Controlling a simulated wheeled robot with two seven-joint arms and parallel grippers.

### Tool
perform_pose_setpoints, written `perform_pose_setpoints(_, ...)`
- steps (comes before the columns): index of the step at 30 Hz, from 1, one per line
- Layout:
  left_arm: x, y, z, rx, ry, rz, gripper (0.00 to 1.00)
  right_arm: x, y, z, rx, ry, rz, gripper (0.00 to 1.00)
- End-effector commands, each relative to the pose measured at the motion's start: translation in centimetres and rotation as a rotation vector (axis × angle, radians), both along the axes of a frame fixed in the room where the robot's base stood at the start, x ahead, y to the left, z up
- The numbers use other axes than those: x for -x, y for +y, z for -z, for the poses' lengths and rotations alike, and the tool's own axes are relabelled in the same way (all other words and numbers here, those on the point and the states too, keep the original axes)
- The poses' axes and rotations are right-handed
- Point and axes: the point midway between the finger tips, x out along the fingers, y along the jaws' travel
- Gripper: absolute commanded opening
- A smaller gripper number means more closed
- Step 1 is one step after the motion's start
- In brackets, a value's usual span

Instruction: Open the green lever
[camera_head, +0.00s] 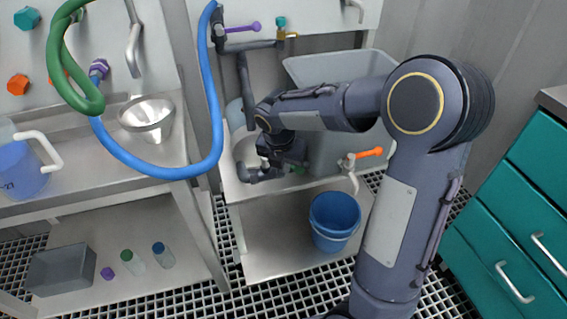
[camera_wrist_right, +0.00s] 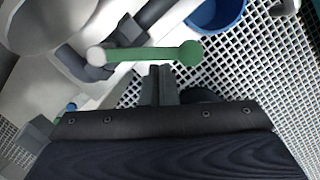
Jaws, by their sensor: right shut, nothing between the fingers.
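The green lever (camera_wrist_right: 150,54) lies nearly level across the upper middle of the right wrist view, with a pale knob-like end at its left and a rounded green end at its right. My right gripper (camera_wrist_right: 161,72) is shut and empty, its fingertips just below the lever's right half in that view. I cannot tell whether they touch it. In the head view, the right gripper (camera_head: 292,160) is low over the sink bench, and only a small bit of green shows beside it. My left gripper is in neither view.
A blue bucket (camera_head: 334,216) stands on the lower shelf, near an orange-handled tap (camera_head: 368,153). A blue hose (camera_head: 212,90) hangs left of my right arm. A purple lever (camera_head: 243,28) is on the piping above. Teal drawers (camera_head: 507,215) stand at the right.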

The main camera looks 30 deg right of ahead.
Motion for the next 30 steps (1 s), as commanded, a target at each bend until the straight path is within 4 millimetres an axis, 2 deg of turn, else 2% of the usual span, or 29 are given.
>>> perform_pose_setpoints(8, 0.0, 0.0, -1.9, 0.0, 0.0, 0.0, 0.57, -0.2, -0.7, -0.4, 0.0, 0.002, -0.081, 0.0)
perform_pose_setpoints(22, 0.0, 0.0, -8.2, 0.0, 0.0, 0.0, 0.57, -1.0, -2.3, -0.5, -0.001, 0.001, -0.43, 0.0)
perform_pose_setpoints(30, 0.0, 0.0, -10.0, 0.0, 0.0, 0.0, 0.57, -1.8, -2.9, -0.3, 0.0, 0.0, -0.423, 0.0)
